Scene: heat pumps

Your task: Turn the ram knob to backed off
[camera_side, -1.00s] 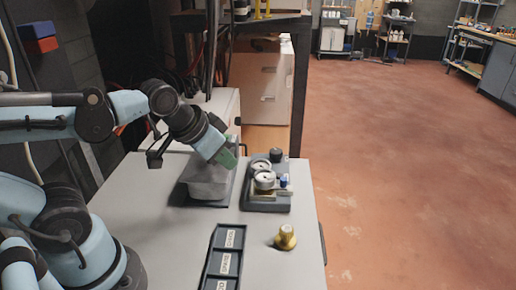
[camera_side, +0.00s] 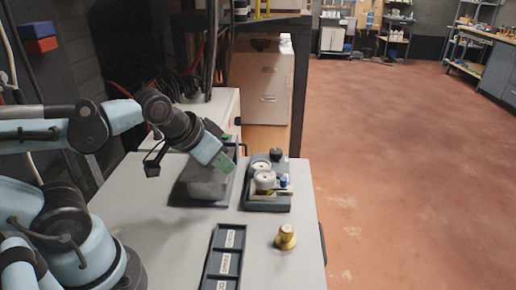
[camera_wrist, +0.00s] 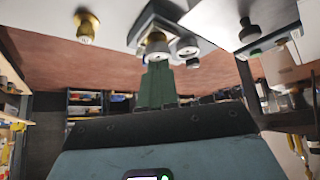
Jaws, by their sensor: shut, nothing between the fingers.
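My gripper (camera_side: 224,161), with green fingers, is shut and empty. It points down and right above the grey block unit, just left of the gauge unit. The gauge unit (camera_side: 266,202) has a dark base, two round silver-faced dials (camera_side: 264,180), a black knob (camera_side: 276,154) at the back and a small blue knob (camera_side: 283,181). I cannot tell which knob is the ram knob. In the wrist view my green fingers (camera_wrist: 157,82) lie together, pointing towards the dials (camera_wrist: 157,47). A black knob (camera_wrist: 249,31) with a green part below shows at the right there.
The grey block unit (camera_side: 205,184) stands on a dark plate. A brass knob-like piece (camera_side: 285,238) stands on the front right of the pale table (camera_side: 170,237). A dark labelled tray (camera_side: 224,262) lies beside it. A white cabinet stands behind.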

